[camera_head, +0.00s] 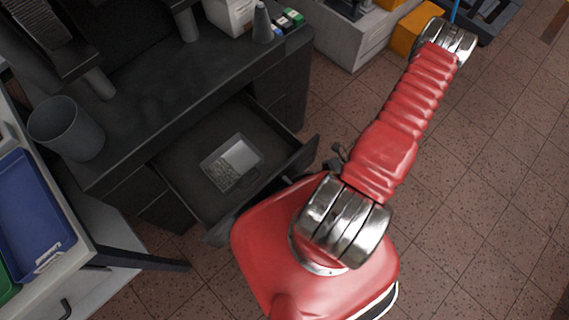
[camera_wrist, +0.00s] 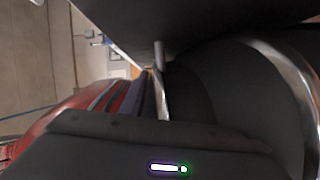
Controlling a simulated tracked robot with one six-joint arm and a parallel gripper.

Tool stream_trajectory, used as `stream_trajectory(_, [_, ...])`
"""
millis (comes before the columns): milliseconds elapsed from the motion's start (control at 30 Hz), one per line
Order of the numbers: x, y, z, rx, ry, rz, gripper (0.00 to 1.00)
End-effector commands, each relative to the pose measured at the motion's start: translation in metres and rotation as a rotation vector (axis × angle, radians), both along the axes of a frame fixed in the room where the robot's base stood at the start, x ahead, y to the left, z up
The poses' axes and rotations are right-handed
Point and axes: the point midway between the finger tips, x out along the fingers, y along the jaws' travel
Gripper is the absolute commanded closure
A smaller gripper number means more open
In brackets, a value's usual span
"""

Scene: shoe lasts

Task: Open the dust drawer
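The dust drawer (camera_head: 185,160) is a dark grey drawer in the desk, pulled well out, with its inside showing. A small light-coloured tray (camera_head: 232,165) lies in it. The drawer's front panel runs beside my red arm, which covers part of it. In the wrist view, the dark housing of my gripper (camera_wrist: 160,128) fills the bottom. A thin pale metal bar (camera_wrist: 160,70), perhaps the drawer's handle, stands just beyond it, near a dark surface above. My fingertips cannot be made out, and whether they touch the bar is unclear.
A dark bin (camera_head: 66,128) and a grey cone-shaped item (camera_head: 262,24) stand on the desk (camera_head: 165,85). A blue tray (camera_head: 32,215) is on the pale bench at left. A yellow box (camera_head: 412,32) stands at the back. The tiled floor (camera_head: 490,190) at right is clear.

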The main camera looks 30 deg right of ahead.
Motion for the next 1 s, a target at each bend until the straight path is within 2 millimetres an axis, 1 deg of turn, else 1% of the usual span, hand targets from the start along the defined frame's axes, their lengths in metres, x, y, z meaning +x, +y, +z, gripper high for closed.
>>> stream_trajectory(33, [0.000, -0.010, 0.000, -0.002, -0.002, -0.005, 0.71])
stream_trajectory(200, [-0.005, -0.039, 0.002, -0.003, -0.001, -0.003, 0.71])
stream_trajectory(400, [-0.010, -0.066, 0.004, -0.002, -0.001, -0.002, 0.71])
stream_trajectory(600, [-0.012, -0.075, 0.005, -0.001, 0.001, 0.000, 0.71])
stream_trajectory(1000, [-0.012, -0.075, 0.005, 0.000, 0.001, 0.000, 0.71])
